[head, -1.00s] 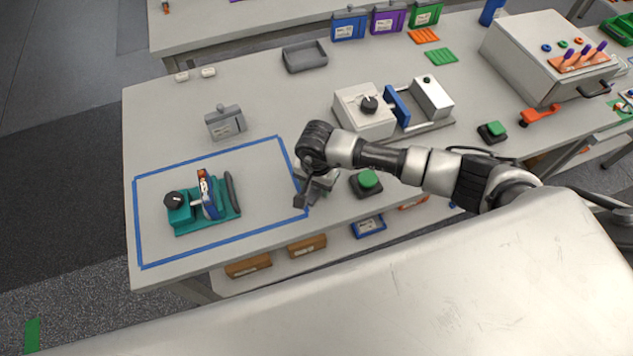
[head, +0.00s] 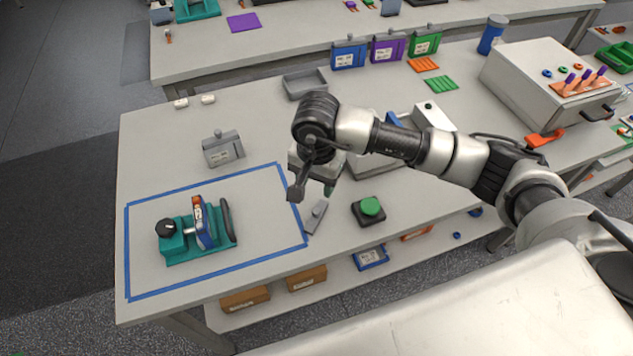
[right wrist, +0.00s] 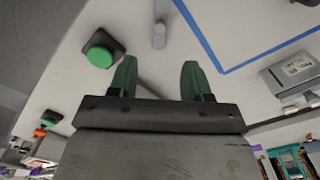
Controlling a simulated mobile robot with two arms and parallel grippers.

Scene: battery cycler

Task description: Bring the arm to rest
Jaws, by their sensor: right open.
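My right arm (head: 440,152) reaches in from the right over the bench. Its gripper (head: 326,188) points down above the bench, beside the right edge of the blue tape outline (head: 284,190). In the right wrist view the two green fingers (right wrist: 156,78) stand apart with nothing between them. A small grey bar-like piece (head: 316,216) lies on the bench below the gripper and also shows in the right wrist view (right wrist: 159,25). My left gripper is in neither view.
A teal fixture (head: 185,246) holding a blue and white piece stands inside the tape. A green button (head: 370,206) is right of the gripper. A grey labelled box (head: 222,150) and a grey tray (head: 305,84) stand behind. A large white unit (head: 545,80) is at right.

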